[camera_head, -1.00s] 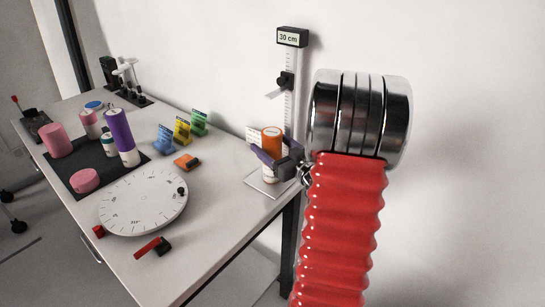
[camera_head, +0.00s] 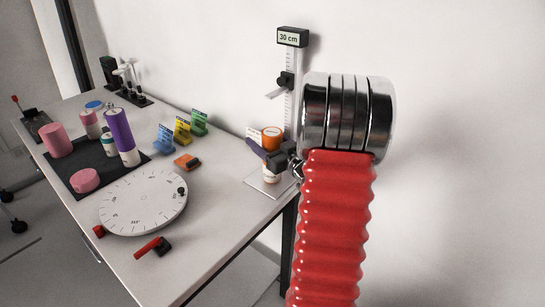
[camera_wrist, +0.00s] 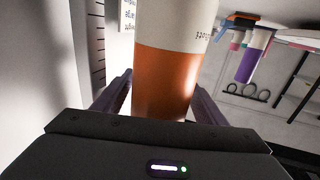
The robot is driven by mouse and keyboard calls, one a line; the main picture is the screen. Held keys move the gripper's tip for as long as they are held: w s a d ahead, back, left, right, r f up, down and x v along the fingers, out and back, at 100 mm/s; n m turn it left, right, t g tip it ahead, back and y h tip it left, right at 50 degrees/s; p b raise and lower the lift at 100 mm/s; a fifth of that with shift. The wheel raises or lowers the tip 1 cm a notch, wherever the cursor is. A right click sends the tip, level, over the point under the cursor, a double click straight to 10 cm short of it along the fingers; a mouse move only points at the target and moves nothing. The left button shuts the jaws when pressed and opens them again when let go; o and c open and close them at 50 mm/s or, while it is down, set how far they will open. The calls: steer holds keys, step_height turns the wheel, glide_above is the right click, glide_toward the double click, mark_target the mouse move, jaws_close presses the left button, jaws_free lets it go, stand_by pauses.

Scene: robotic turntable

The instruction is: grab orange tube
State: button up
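The orange tube (camera_head: 271,132) stands upright on the white base plate of the height gauge. It is orange above with white parts lower down. My gripper (camera_head: 261,148) is at the tube and hides part of it in the head view. In the wrist view the tube (camera_wrist: 166,78) fills the space between my two purple fingers (camera_wrist: 160,88). The fingertips are very close to its sides. I cannot tell whether they press on it. The wrist view appears upside down, with the tube's white part at the top.
The height gauge (camera_head: 292,38), showing 30 cm, stands behind the tube at the table's right edge. A round white turntable (camera_head: 140,205), an orange block (camera_head: 187,162) and several coloured holders lie to the left. A black mat (camera_head: 77,172) bears pink and purple pieces. The wall is close behind.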

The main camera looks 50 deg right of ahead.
steer(key=c, duration=1.1)
steer(key=shift+r, duration=0.1)
step_height(320, 180, up, 7)
steer(key=s+a, duration=0.1)
steer(key=a, duration=1.9)
steer(key=shift+s, duration=0.35)
